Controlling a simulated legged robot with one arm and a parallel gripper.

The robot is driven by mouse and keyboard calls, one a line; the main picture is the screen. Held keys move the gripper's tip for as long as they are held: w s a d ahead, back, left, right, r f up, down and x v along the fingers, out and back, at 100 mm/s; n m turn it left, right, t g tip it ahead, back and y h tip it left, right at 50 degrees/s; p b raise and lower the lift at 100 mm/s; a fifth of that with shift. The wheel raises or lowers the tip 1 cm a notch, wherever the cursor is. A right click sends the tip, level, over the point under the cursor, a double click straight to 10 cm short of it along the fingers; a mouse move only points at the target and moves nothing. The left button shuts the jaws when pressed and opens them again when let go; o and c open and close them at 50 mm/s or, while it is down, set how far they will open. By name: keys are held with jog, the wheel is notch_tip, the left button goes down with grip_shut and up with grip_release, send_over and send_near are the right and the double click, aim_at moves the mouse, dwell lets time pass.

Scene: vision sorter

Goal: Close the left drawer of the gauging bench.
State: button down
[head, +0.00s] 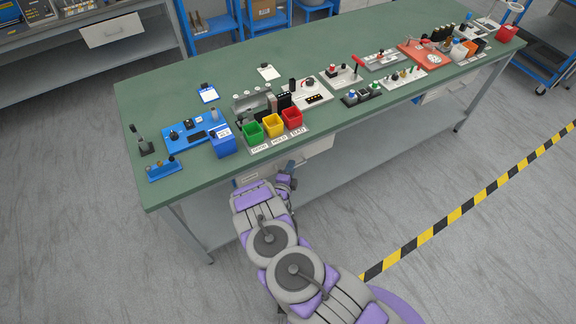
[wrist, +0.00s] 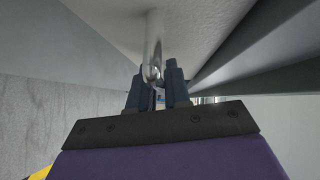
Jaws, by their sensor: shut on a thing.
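The gauging bench (head: 230,85) has a long green top and grey legs. Its left drawer (head: 315,146) is a pale box under the front edge, and part of it shows beyond that edge; how far out it stands is hard to tell. My gripper (head: 288,176) is at the drawer's front, partly hidden by my arm. In the wrist view my gripper (wrist: 160,90) is shut on the metal bar handle (wrist: 154,50), which stands against the pale drawer front (wrist: 205,22).
Green (head: 252,131), yellow (head: 273,124) and red (head: 292,118) bins stand on the bench above the drawer. A second drawer (head: 436,95) is further right. A lower shelf (head: 345,165) runs beneath. The floor in front is clear, with a striped line (head: 450,215).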

jog(key=shift+a+f, duration=0.15)
jog(key=shift+a, duration=0.05)
jog(key=c, duration=1.3)
grip_release()
jog(key=shift+d, duration=0.3)
jog(key=shift+o, duration=0.5)
jog(key=shift+a, duration=0.35)
jog(key=shift+s, duration=0.35)
jog(key=p+v, duration=0.2)
jog(key=v, duration=1.4)
jog(key=shift+s+a+p, duration=0.25)
jog(key=shift+p, duration=0.15)
